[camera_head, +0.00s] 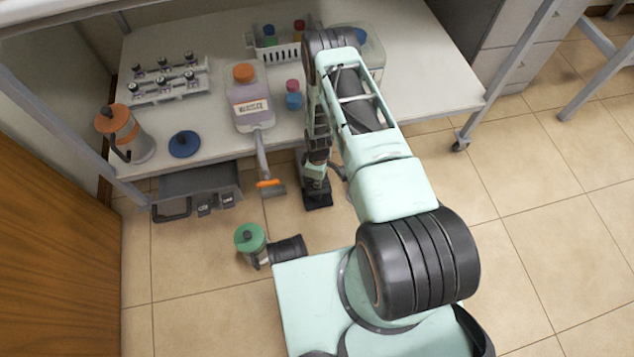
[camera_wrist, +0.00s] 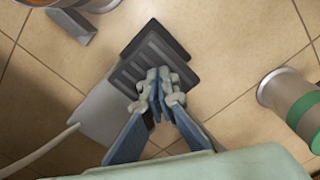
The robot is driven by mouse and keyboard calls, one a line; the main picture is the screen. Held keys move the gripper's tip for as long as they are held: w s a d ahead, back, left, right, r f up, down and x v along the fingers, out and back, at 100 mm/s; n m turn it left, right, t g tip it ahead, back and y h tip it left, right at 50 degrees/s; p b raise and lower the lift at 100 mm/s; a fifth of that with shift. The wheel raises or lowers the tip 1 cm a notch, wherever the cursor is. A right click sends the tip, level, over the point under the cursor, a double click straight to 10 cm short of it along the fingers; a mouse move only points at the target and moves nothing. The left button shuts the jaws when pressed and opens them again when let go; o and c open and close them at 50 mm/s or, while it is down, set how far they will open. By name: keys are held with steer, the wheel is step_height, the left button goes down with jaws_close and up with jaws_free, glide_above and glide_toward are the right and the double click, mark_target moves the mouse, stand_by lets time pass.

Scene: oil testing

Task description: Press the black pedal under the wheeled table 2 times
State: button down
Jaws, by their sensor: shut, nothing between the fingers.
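The black pedal (camera_head: 318,201) sits on the tiled floor at the front edge of the wheeled table (camera_head: 415,95). In the wrist view the pedal (camera_wrist: 150,50) is a ridged black plate beside a grey plate (camera_wrist: 100,112). My gripper (camera_head: 317,172) points down at the pedal and is shut and empty. In the wrist view the fingertips (camera_wrist: 159,88) are close together over the pedal's near part and hide some of it. I cannot tell whether they touch it.
A grey tool with an orange band (camera_head: 268,187) is left of the pedal. Bottles, including an orange-capped one (camera_head: 250,105), stand on the table. Floor at right is clear.

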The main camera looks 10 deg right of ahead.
steer(key=shift+f+b, duration=0.4)
steer(key=shift+f, duration=0.3)
steer(key=shift+r, duration=0.1)
steer(key=shift+r+p, duration=0.9)
steer(key=shift+r, duration=0.65)
step_height(320, 180, up, 7)
steer(key=p, duration=0.4)
